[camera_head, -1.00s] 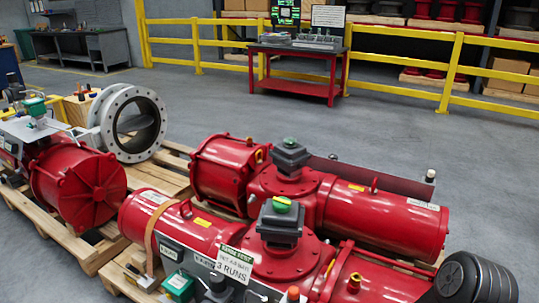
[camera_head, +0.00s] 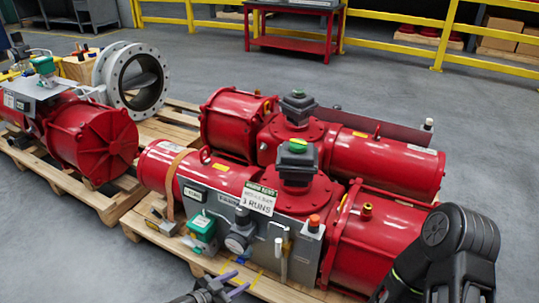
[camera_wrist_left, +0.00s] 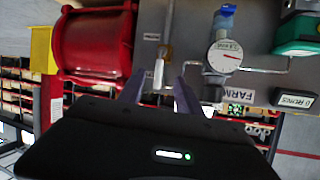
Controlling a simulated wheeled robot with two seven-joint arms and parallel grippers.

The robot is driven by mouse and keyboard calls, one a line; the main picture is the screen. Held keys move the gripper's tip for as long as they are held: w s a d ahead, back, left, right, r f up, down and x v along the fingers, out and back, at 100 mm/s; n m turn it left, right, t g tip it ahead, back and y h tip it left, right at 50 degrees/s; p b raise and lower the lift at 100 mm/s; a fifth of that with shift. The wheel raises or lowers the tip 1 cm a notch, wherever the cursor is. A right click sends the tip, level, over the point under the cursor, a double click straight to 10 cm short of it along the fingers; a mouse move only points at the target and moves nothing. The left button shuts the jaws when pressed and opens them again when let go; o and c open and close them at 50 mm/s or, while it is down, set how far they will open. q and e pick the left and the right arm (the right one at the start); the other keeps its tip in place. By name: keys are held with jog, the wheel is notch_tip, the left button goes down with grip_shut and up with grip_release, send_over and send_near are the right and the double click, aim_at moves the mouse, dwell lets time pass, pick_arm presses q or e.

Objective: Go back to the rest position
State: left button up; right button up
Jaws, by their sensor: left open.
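My left gripper (camera_head: 234,283) shows at the bottom edge of the head view, open, its purple-grey fingers apart. It also shows in the left wrist view (camera_wrist_left: 160,92), with nothing seen between the fingers. In front of it is the near red valve actuator (camera_head: 205,175) with a grey control panel (camera_head: 222,207). The panel carries a round gauge (camera_head: 238,243), also in the wrist view (camera_wrist_left: 224,56), and a green-topped box (camera_head: 202,230). My right arm (camera_head: 450,250) shows at the lower right of the head view. Its gripper is out of view.
A second red actuator (camera_head: 385,156) lies behind the near one. Another red actuator with a grey flanged valve (camera_head: 137,80) stands at left on a wooden pallet (camera_head: 110,205). A red table (camera_head: 293,40) and yellow railing (camera_head: 400,50) are farther back. Grey floor between is clear.

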pick_arm(q)
jog(key=s+d+f+m+g+p, duration=0.2)
jog(key=s+d+m+g, duration=0.15)
jog(key=s+m, duration=1.1)
jog(key=s+d+f+m+g+p, duration=0.2)
jog(key=s+m+g, duration=0.45)
jog(key=m, duration=1.45)
jog(key=s+a+r+m+y+p, duration=0.25)
jog(key=s+m, duration=0.45)
jog(key=m, duration=0.7)
notch_tip(320, 180, up, 9)
jog(key=m+t+y+p, duration=0.1)
jog(key=m+p, duration=0.4)
jog(key=m, duration=0.6)
jog(key=shift+r+y, duration=0.2)
jog(key=shift+y, duration=0.55)
